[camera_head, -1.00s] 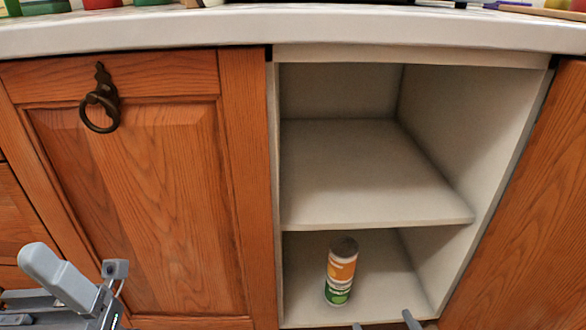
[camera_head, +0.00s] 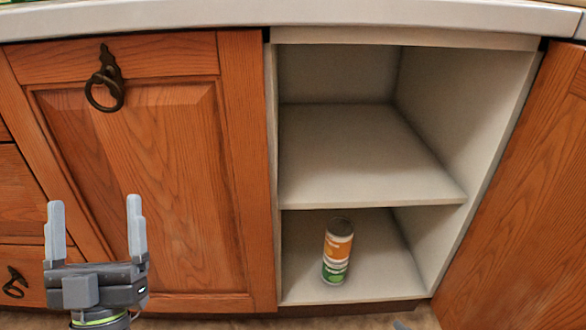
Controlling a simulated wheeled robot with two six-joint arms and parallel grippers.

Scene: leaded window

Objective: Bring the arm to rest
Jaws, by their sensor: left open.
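My left gripper (camera_head: 94,202) is at the lower left, in front of the closed wooden cabinet door. Its two grey fingers point up and stand wide apart, with nothing between them. A small grey tip (camera_head: 400,325) at the bottom edge looks like part of my right gripper; the rest is out of the picture. A can (camera_head: 338,252) with an orange, white and green label stands upright on the lower level of the open cabinet. Neither gripper touches it.
The open cabinet has a bare middle shelf (camera_head: 365,160). A wooden door (camera_head: 525,190) stands open on the right. The closed door (camera_head: 165,170) has a dark ring handle (camera_head: 105,82). A pale countertop (camera_head: 300,18) runs across the top.

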